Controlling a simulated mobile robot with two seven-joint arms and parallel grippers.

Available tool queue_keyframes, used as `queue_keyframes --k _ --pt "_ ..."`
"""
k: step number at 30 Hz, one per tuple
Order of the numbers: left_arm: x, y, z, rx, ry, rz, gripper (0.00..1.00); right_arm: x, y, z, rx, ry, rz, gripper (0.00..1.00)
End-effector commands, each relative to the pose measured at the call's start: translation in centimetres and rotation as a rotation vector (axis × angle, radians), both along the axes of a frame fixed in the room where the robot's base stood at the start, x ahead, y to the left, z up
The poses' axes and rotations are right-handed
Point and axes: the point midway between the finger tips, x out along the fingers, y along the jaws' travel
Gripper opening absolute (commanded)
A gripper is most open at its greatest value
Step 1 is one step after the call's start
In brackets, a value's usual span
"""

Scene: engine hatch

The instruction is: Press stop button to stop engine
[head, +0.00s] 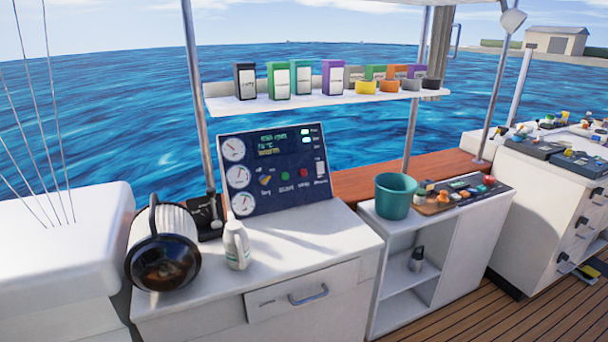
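The dark blue engine panel (258,203) stands tilted up at the back of the white counter. It has several round gauges down its left side and a lit green and yellow display (272,140) at the top. A red button (303,171) sits on the right part of the panel, with a small label under it that is hard to read. A green button (285,175) is just left of it, and a yellow key switch (265,180) is farther left. Neither of my grippers is in view, and nothing covers the buttons.
A white bottle (236,245) and a round black-and-white appliance (164,262) stand on the counter (290,265) before the panel's left part. A black lever (207,214) is beside the panel. A teal bucket (393,198) stands right; a shelf (310,99) with several boxes hangs above.

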Motion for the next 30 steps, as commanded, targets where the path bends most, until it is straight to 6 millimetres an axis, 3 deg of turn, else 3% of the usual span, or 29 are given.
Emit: queue_keyframes --k 1,6,30 --pt "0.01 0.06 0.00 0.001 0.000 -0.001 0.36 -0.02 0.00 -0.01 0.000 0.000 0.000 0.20" --pt "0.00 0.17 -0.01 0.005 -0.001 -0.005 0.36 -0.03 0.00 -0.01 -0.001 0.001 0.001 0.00" --pt "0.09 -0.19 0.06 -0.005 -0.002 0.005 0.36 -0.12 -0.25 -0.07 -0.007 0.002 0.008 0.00"
